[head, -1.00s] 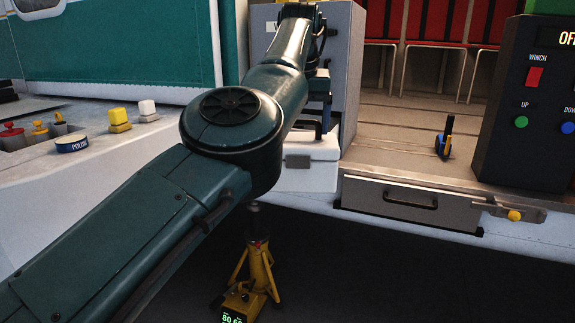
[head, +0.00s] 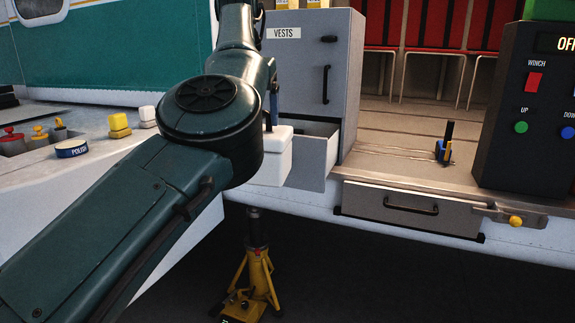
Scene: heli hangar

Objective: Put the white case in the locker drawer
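The white case (head: 273,165) is in the middle of the head view, upright, partly hidden by my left arm. My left gripper (head: 271,118) is at the case's top handle, mostly hidden behind my forearm; it appears shut on it. The grey locker (head: 300,70) labelled VESTS stands behind. Its lower drawer (head: 316,160) is pulled open, with a dark inside showing just right of the case. The case overlaps the drawer's left side in the picture; whether they touch I cannot tell. My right gripper is not in view.
A closed drawer (head: 410,208) with a black handle is set below the cabin floor. A blue and black item (head: 444,145) stands on the floor. A dark control box (head: 528,110) is at right. A yellow jack (head: 255,275) stands below my arm.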

